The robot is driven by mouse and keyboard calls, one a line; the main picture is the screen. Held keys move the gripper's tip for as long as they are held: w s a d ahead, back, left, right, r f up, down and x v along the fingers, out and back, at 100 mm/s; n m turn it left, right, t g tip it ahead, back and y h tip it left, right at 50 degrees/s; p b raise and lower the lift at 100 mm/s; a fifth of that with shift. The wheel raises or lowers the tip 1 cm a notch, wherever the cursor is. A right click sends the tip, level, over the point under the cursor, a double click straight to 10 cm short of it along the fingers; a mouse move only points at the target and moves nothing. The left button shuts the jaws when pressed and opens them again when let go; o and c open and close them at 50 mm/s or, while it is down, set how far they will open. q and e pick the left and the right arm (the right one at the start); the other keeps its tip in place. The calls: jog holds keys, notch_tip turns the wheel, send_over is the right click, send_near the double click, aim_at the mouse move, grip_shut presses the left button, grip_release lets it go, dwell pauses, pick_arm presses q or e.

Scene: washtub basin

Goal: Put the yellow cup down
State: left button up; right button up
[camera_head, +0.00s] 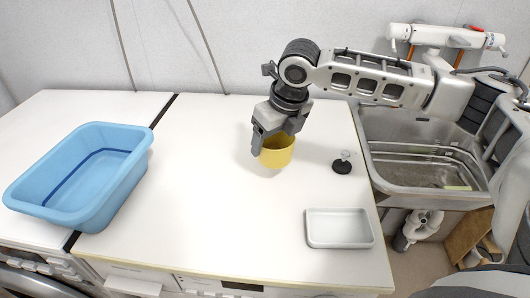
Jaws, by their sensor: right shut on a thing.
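The yellow cup (278,153) is upright at the middle of the white counter, with its base at or very near the surface; I cannot tell whether it touches. My right gripper (265,142) comes down from above and is shut on the cup at its rim on the left side. The gripper hides part of the cup's upper left edge. My left gripper is not in view.
A blue basin (130,135) stands on the left of the counter (200,220). A white tray (338,243) lies at the front right. A black sink plug (342,166) sits right of the cup. A metal sink (425,178) is at the far right. The counter's front middle is clear.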

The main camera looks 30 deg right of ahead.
jog(key=shift+w+a+f, duration=0.45)
jog(key=shift+w+f, duration=0.15)
jog(key=shift+f, duration=0.25)
jog(key=x, duration=0.3)
jog(key=shift+s+f, duration=0.2)
jog(key=shift+f, duration=0.15)
jog(key=shift+a, duration=0.1)
jog(key=o, duration=1)
jog(key=shift+f, duration=0.1)
